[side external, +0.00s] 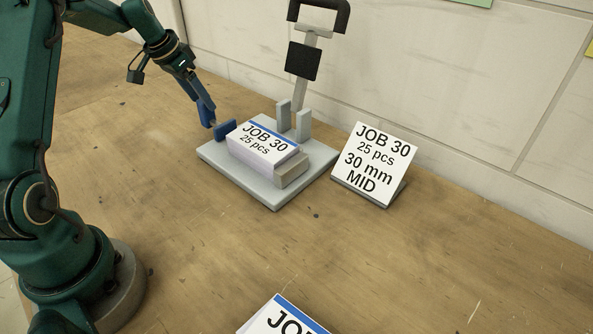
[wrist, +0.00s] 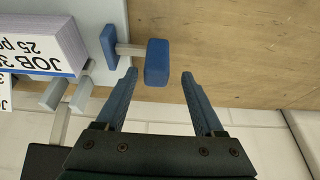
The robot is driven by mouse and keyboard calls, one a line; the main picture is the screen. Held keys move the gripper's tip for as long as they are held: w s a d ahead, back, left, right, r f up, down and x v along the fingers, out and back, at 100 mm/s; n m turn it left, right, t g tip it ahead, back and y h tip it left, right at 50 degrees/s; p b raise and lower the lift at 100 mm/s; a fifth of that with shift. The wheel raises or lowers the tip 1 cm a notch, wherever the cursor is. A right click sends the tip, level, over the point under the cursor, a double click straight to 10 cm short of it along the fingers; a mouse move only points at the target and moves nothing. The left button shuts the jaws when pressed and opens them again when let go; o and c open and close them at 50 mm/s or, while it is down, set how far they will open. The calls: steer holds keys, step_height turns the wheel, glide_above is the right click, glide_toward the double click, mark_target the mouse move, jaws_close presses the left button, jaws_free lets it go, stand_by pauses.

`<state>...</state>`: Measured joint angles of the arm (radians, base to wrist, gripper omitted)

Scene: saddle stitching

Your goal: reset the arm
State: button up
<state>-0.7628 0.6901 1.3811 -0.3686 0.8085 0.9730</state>
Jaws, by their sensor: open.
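My gripper (side external: 207,112) is at the left side of the stitching fixture, and it also shows in the wrist view (wrist: 159,75). Its two dark blue fingers are apart. In the wrist view a blue knob (wrist: 157,62) on a short rod sits at the fingertips, with a visible gap to each finger. The rod joins a blue pusher plate (side external: 225,129), which stands at the left end of a paper stack (side external: 262,146) labelled JOB 30, 25 pcs. The stack lies on the light grey base (side external: 272,199), with a grey block (side external: 292,171) at its right end.
The fixture's lever (side external: 302,62) with a black handle rises behind the stack. A tilted card (side external: 372,165) reading JOB 30, 25 pcs, 30 mm, MID stands to the right. Another labelled sheet or stack (side external: 283,318) is cut off at the front edge. A wall is behind; the wooden bench (side external: 430,270) front right is clear.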

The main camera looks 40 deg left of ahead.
steer(key=s+d+r+t, duration=0.1)
steer(key=s+d+r, duration=0.1)
steer(key=d+r, duration=1)
steer(key=s+d+f, duration=0.2)
steer(key=s+d, duration=0.5)
steer(key=s, duration=0.2)
steer(key=s+d+f, duration=0.2)
steer(key=s+d, duration=0.4)
steer(key=s, duration=0.3)
steer(key=shift+s+d, duration=0.2)
steer(key=shift+d, duration=0.15)
